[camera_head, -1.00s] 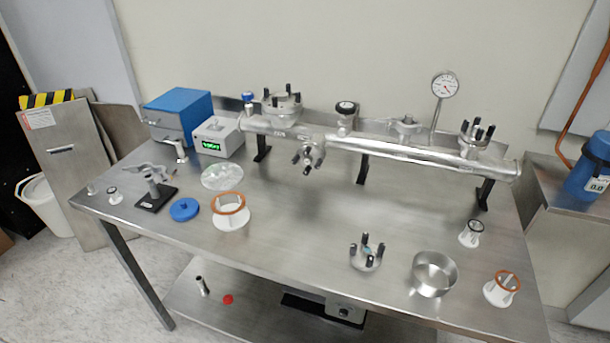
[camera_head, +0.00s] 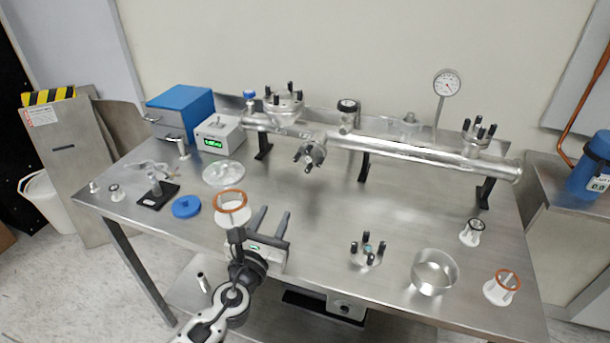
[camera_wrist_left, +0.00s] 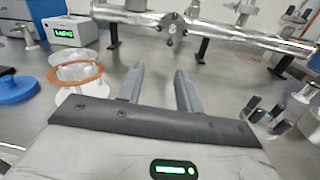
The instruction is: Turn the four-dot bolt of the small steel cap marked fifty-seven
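Several steel caps with black-ended bolts are in view; I cannot read a fifty-seven or any bolt dots on them. A small one (camera_head: 367,250) lies on the steel table at the front, right of my left gripper, with bolts pointing up. Others sit on the metal tube (camera_head: 400,152): a larger cap on the left top port (camera_head: 284,103), one on the front port (camera_head: 312,152) and one on the right top port (camera_head: 477,134). My left gripper (camera_head: 274,212) is open and empty over the table's front part, fingers apart, touching no cap. My right gripper is not in view.
A blue disc (camera_head: 186,206) lies farther left. A steel bowl (camera_head: 434,272) stands at the front right. The table between gripper and tube is clear.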

